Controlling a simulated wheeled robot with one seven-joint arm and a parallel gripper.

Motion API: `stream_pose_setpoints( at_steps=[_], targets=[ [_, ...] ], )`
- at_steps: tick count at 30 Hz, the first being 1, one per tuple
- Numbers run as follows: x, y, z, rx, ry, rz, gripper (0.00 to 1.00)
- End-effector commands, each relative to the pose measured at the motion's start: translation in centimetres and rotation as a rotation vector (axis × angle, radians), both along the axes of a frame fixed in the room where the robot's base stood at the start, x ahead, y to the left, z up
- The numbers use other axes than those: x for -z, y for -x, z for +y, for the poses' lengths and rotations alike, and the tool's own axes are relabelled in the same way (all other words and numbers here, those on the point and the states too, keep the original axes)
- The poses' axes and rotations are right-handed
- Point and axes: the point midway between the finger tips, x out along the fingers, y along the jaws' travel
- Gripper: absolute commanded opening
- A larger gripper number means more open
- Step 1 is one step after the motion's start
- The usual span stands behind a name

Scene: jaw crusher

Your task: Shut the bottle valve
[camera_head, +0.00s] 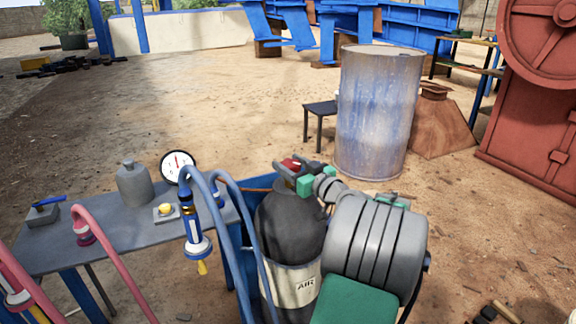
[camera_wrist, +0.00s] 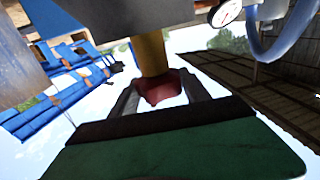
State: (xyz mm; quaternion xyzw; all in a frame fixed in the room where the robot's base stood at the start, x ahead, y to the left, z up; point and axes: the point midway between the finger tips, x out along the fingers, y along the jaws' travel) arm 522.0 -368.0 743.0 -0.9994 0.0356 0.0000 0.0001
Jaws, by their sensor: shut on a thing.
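The dark grey bottle (camera_head: 290,225), marked AIR on a pale band, stands upright in the front middle of the head view. Its red valve knob (camera_head: 291,164) is at the top, partly hidden by my gripper (camera_head: 299,169). In the wrist view the red knob (camera_wrist: 158,90) sits on a yellow stem (camera_wrist: 150,54), between the two grey fingers of my gripper (camera_wrist: 160,97). My gripper is shut on the knob, reaching it from the right in the head view. How far the valve is turned cannot be told.
A round gauge (camera_head: 178,166) and blue hoses (camera_head: 240,245) are close left of the bottle. A grey table (camera_head: 100,228) holds a small grey bottle (camera_head: 134,184). A rusty blue drum (camera_head: 376,112) and a small stool (camera_head: 319,110) stand behind. Open ground lies beyond the table.

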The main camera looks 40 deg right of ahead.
Motion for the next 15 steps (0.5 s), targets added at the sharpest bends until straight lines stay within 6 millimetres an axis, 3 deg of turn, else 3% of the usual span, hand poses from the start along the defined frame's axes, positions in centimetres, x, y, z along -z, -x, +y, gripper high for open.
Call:
stream_pose_setpoints(
  at_steps=[8,9,15],
  targets=[
    [0.00,0.00,0.03,-0.001,0.000,0.000,0.14],
    [-0.09,-0.03,0.83,-0.002,0.001,-0.001,0.13],
    [-0.13,-0.23,0.47,0.012,0.000,-0.001,0.13]
  ],
)
